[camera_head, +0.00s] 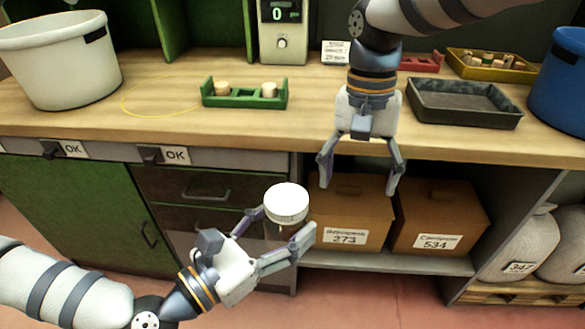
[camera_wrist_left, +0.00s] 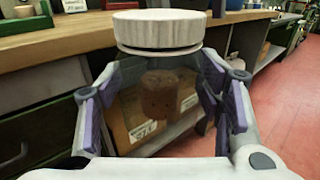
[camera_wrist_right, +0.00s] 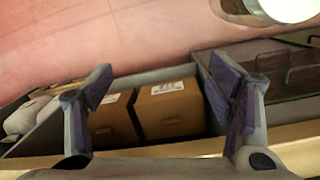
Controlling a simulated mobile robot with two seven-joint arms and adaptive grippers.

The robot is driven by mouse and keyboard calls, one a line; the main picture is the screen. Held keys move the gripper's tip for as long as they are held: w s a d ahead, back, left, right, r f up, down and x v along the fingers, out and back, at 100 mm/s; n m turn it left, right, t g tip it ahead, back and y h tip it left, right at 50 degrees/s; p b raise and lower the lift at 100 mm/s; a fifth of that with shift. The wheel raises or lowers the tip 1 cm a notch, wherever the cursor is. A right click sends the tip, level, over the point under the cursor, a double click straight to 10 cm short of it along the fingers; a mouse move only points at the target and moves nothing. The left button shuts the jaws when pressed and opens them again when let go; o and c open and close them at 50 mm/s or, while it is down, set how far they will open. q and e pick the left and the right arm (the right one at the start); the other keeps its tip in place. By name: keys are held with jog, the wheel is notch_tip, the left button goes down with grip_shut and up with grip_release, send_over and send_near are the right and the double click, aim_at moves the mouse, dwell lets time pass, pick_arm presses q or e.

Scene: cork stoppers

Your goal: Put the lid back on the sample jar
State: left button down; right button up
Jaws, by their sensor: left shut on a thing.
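My left gripper (camera_head: 282,226) is shut on the clear sample jar (camera_wrist_left: 140,72) and holds it upright in the air in front of the workbench. A brown cork stopper (camera_wrist_left: 158,95) shows inside the jar in the left wrist view. The white ribbed lid (camera_head: 287,200) is on top of the jar and also shows in the left wrist view (camera_wrist_left: 158,30). A thin rim shows just under it; I cannot tell how tightly it sits. My right gripper (camera_head: 357,178) is open and empty, above and to the right of the jar, apart from the lid.
The workbench (camera_head: 150,115) carries a green rack (camera_head: 245,102) with two corks, a dark tray (camera_head: 465,108), a yellow tray (camera_head: 455,66) of corks, a white bucket (camera_head: 60,70) and a blue tub (camera_head: 560,85). Cardboard boxes (camera_head: 345,205) stand on the shelf below.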

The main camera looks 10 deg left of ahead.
pick_arm(q)
jog(key=shift+w, duration=0.1)
pick_arm(e)
jog(key=s+d+f+y, duration=0.1)
jog(key=s+d+f, duration=0.1)
jog(key=s+f, duration=0.5)
jog(key=s+d+f+g, duration=0.15)
jog(key=s+f, duration=0.25)
jog(key=f, duration=0.6)
jog(key=s+d+f+t+y, duration=0.1)
jog(key=s+d+f, duration=0.3)
jog(key=f, duration=0.5)
jog(key=s+d+f+n, duration=0.1)
jog(key=s+d, duration=0.3)
jog(key=s, duration=0.7)
jog(key=s+d+f+n+h, duration=0.1)
jog(key=s+d, duration=0.3)
jog(key=s, duration=0.7)
jog(key=shift+s+d+f+h, duration=0.15)
jog(key=shift+f+h, duration=0.05)
jog(key=shift+h, duration=0.1)
